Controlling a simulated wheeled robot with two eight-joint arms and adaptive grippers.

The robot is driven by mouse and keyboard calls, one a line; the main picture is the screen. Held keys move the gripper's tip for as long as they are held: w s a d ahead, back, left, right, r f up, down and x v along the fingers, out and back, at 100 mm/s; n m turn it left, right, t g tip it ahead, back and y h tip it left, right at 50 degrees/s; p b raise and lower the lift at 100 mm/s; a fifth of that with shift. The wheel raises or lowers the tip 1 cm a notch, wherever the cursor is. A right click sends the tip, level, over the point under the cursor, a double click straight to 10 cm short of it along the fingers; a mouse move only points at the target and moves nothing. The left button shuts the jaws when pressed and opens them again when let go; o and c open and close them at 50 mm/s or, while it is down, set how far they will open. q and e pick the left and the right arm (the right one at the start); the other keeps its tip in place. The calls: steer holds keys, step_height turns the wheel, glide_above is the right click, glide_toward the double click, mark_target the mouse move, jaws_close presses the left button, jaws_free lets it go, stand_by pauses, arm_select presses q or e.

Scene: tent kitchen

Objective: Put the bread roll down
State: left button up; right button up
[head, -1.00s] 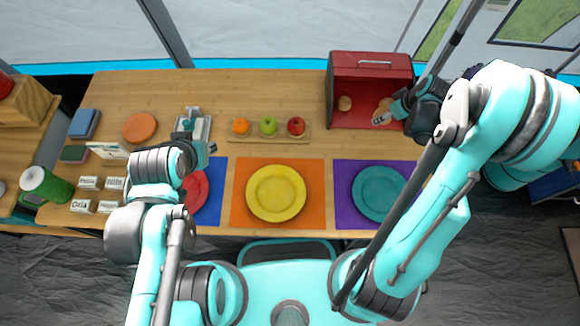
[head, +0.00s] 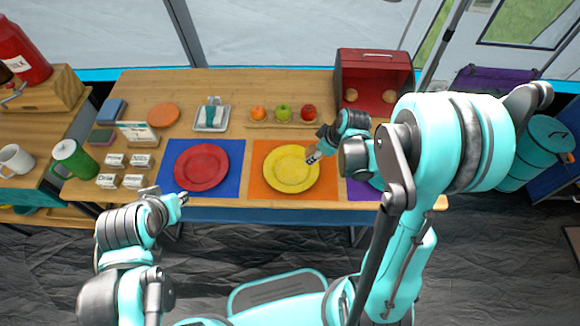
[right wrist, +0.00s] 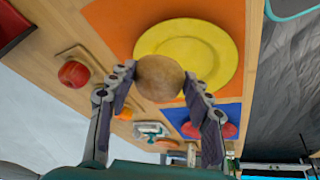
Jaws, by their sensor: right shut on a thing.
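The bread roll (right wrist: 160,78) is brown and round, held between the two fingers of my right gripper (right wrist: 158,85) in the right wrist view. The yellow plate (right wrist: 222,58) on its orange mat (right wrist: 120,20) lies behind the roll there. In the head view my right gripper (head: 314,156) is over the right part of the yellow plate (head: 285,175); the roll is mostly hidden by the fingers. I cannot tell whether the roll touches the plate. My left gripper (head: 183,199) is near the table's front edge, below the red plate (head: 201,167); its fingers are too small to read.
A red bread box (head: 374,68) holds two more rolls (head: 350,95). A fruit tray (head: 283,123) stands behind the yellow plate. My right arm covers most of the purple mat (head: 362,190).

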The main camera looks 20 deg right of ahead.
steer(key=b, duration=0.2)
glide_above(291, 162)
steer(key=s, duration=0.2)
steer(key=f, duration=0.4)
steer(key=shift+w+d+f, duration=0.2)
steer(key=shift+d+f, duration=0.15)
steer(key=shift+f, duration=0.05)
step_height(291, 162, down, 4)
steer(key=b, duration=0.2)
steer(key=shift+w+f+b, duration=0.1)
steer(key=shift+b, duration=0.2)
steer(key=shift+f, duration=0.1)
steer(key=o, duration=0.8)
